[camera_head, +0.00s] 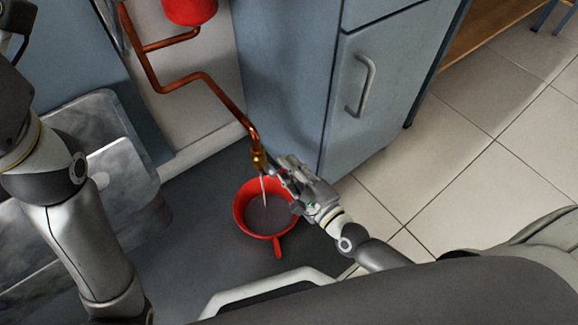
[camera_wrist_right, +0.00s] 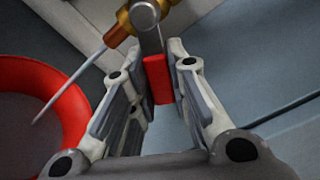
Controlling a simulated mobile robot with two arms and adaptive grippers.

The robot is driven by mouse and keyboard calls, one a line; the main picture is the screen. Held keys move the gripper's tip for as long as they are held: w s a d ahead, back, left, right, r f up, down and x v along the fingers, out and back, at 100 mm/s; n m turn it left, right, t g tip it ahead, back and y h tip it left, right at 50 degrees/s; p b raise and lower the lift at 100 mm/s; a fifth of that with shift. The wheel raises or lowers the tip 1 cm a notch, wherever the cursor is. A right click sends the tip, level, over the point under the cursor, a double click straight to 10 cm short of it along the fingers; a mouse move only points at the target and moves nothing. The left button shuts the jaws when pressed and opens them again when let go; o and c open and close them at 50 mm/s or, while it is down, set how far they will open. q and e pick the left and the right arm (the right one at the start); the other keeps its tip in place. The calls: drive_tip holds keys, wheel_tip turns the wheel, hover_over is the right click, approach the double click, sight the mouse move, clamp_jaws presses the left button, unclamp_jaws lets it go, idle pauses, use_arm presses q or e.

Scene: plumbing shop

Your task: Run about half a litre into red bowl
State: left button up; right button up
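The red bowl (camera_head: 241,204), with a handle at its near side, stands on the dark counter under the brass tap (camera_head: 259,158). A thin stream (camera_head: 264,190) runs from the tap into the bowl, and grey liquid covers its bottom; the depth is hard to judge. My right gripper (camera_head: 284,174) is at the tap, above the bowl's right rim. In the right wrist view the red tip of the tap lever (camera_wrist_right: 158,80) lies between its two fingers; whether they press on it is unclear. The bowl's rim (camera_wrist_right: 72,108) shows at left. My left arm shows; its gripper is out of view.
A copper pipe (camera_head: 205,76) leads down to the tap. A metal sink (camera_head: 120,165) is at the left, partly behind my left arm. A blue-grey cabinet (camera_head: 385,125) stands close behind my right gripper. Tiled floor (camera_head: 470,165) lies to the right.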

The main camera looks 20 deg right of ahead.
drive_tip(key=o, duration=0.4)
drive_tip(key=shift+v, duration=3.8)
